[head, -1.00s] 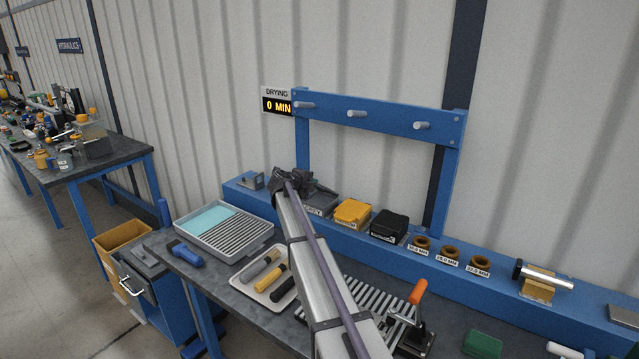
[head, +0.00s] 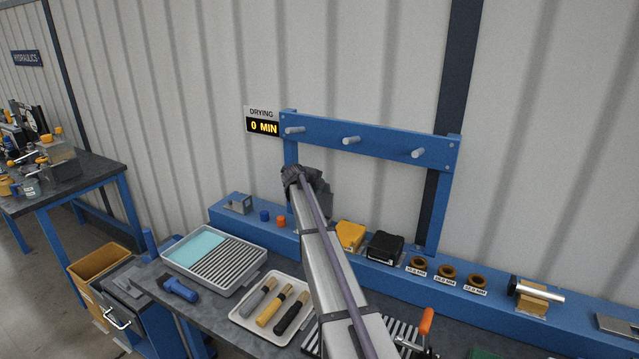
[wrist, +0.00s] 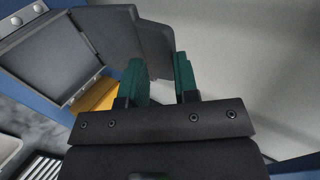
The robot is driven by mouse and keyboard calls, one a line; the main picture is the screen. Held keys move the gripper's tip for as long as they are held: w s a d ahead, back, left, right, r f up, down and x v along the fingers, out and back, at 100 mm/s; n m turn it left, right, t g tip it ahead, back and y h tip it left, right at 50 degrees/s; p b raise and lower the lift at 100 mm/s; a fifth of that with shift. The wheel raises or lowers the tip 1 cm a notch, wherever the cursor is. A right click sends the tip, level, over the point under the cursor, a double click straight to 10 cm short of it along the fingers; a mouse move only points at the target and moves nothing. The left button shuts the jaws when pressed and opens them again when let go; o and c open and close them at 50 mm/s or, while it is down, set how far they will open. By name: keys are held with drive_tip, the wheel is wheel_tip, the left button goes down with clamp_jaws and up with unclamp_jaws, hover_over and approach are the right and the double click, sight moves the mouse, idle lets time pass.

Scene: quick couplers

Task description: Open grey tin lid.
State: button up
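The grey tin (wrist: 50,55) shows at the left in the wrist view with its top uncovered. Its dark grey lid (wrist: 112,32) stands raised from the tin's right side. My gripper (wrist: 161,72) has green fingers that stand a small gap apart. The lid's outer lip (wrist: 157,45) reaches between the fingertips; the left finger covers part of it. I cannot tell whether the fingers press on it. In the head view, my gripper (head: 303,177) is at the left post of the blue rack, and a grey panel shows just right of it. My arm hides the tin there.
A yellow box (head: 350,235) and a black box (head: 385,246) stand right of my arm on the blue ledge. Blue and orange caps (head: 281,221) sit left of it. The blue pegged rack (head: 375,137) rises behind. A tray of handled tools (head: 250,315) lies below.

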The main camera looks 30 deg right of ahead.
drive_tip(key=shift+o, duration=0.7)
drive_tip(key=shift+s, duration=0.3)
drive_tip(key=shift+o, duration=1)
drive_tip(key=shift+w+a+f, duration=0.1)
drive_tip(key=shift+w+f, duration=0.05)
drive_tip(key=shift+w, duration=0.15)
drive_tip(key=p+v, duration=0.6)
drive_tip(key=v, duration=0.4)
drive_tip(key=shift+s+a+r, duration=0.2)
drive_tip(key=shift+a+r, duration=0.05)
drive_tip(key=shift+r, duration=0.05)
